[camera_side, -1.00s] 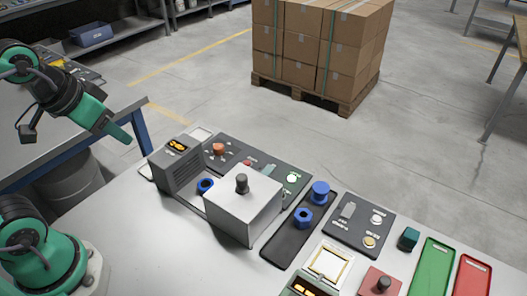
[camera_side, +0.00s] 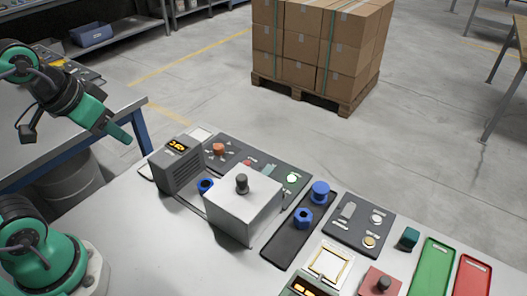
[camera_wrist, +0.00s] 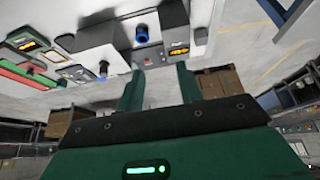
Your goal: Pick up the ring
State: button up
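A blue ring (camera_side: 205,185) lies on the table between the grey display unit (camera_side: 177,165) and the white box-shaped hood (camera_side: 240,208) with a dark knob on top. The hood partly hides the ring's surroundings. The ring also shows in the wrist view (camera_wrist: 141,35), beyond my fingers. My gripper (camera_side: 120,134) is raised at the left, well apart from the ring. In the wrist view my gripper (camera_wrist: 160,85) has its two green fingers spread, with nothing between them.
A dark tray (camera_side: 277,251) right of the hood holds a blue hexagonal piece (camera_side: 303,217) and a blue round piece (camera_side: 320,192). Control panels line the back. Green (camera_side: 433,267) and red (camera_side: 470,277) trays lie at the right. The table's front left is clear.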

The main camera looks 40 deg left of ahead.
jog(key=shift+o, duration=0.2)
jog(key=o, duration=0.6)
jog(key=shift+c, duration=0.2)
jog(key=n+g, duration=0.6)
jog(key=n, duration=0.3)
send_over(205, 182)
jog(key=d, duration=0.1)
notch_tip(205, 182, down, 16)
jog(key=r, duration=0.1)
jog(key=shift+s+f, duration=0.25)
jog(key=shift+f, duration=1.8)
jog(key=shift+s+f, duration=0.2)
jog(key=shift+f, duration=1.85)
